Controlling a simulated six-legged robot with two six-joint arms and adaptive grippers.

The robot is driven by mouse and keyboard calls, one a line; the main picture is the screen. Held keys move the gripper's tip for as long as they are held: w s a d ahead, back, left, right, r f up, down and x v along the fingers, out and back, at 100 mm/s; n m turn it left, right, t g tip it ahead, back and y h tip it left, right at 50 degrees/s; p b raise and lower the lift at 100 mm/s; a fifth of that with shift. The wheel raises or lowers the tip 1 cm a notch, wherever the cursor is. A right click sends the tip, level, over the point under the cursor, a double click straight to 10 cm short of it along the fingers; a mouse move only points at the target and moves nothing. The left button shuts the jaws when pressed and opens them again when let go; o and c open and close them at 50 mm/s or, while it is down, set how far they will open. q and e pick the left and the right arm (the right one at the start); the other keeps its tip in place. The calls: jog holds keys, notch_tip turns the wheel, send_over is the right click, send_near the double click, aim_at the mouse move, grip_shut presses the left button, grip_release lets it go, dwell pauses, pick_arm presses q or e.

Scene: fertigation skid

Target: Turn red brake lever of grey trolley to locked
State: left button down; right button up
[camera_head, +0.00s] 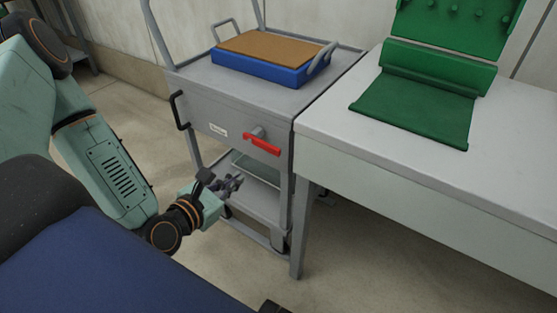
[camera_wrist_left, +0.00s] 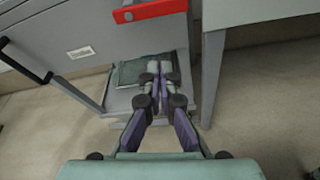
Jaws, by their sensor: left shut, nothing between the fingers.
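The grey trolley (camera_head: 222,103) stands in the middle of the head view. Its red brake lever (camera_head: 262,145) sits on a round grey pivot on the front panel and points right, tilted slightly downward.
A blue tray (camera_head: 258,71) with a brown top and grey handles sits on the trolley. A black handle (camera_head: 178,111) is at the panel's left. A pale table (camera_head: 420,160) with a green tool roll (camera_head: 420,108) stands close at the right. Open floor lies in front.

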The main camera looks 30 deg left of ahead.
pick_arm(q)
jog(key=w+d+n+h+b, duration=0.1)
jog(key=w+b, duration=0.3)
jog(key=w, duration=0.5)
jog(key=shift+d, duration=0.8)
jog(key=shift+w, duration=0.1)
jog(key=shift+r, duration=0.1)
